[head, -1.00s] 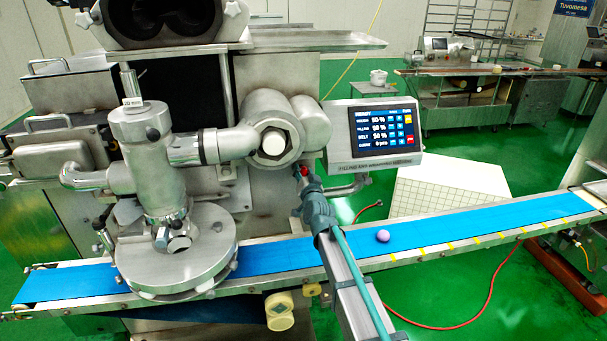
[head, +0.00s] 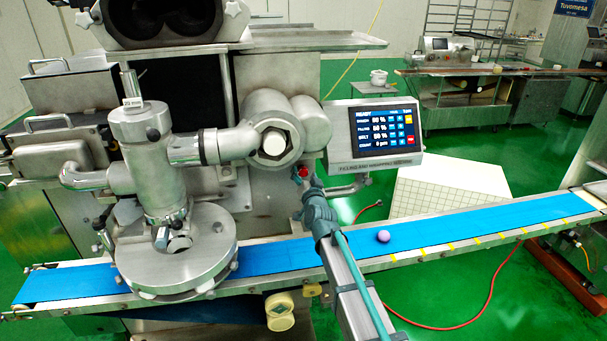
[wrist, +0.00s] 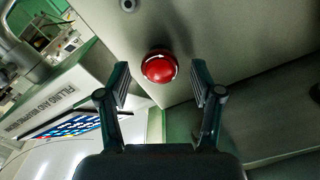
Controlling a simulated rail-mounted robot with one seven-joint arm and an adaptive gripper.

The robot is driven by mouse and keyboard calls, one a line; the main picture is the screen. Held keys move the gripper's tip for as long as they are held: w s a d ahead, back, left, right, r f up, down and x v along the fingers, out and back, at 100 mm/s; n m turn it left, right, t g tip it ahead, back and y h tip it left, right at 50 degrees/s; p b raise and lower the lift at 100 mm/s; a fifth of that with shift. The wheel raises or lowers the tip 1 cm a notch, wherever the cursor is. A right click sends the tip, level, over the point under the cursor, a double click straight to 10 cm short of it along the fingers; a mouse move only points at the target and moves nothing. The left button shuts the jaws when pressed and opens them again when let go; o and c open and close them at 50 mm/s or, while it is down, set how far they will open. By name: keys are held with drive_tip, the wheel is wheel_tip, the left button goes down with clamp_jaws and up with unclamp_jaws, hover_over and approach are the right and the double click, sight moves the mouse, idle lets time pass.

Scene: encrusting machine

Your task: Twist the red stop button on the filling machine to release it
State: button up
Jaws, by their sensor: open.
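The red stop button (wrist: 160,67) is a round red knob with pale marks on its face, on the metal front of the filling machine. In the head view the red button (head: 304,172) shows as a small red spot just beyond my gripper (head: 302,186), below and left of the touch screen. In the wrist view my gripper (wrist: 160,88) is open, with one finger on each side of the button's near edge. A gap shows between each finger and the button. The fingers do not visibly touch it.
The touch screen (head: 386,130) reads READY and stands right of the button. The blue conveyor belt (head: 460,221) runs below my arm, with a lilac ball (head: 383,236) on it. A metal pipe unit (head: 270,135) is up and left of the button.

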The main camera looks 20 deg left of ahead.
drive_tip(key=v, duration=1)
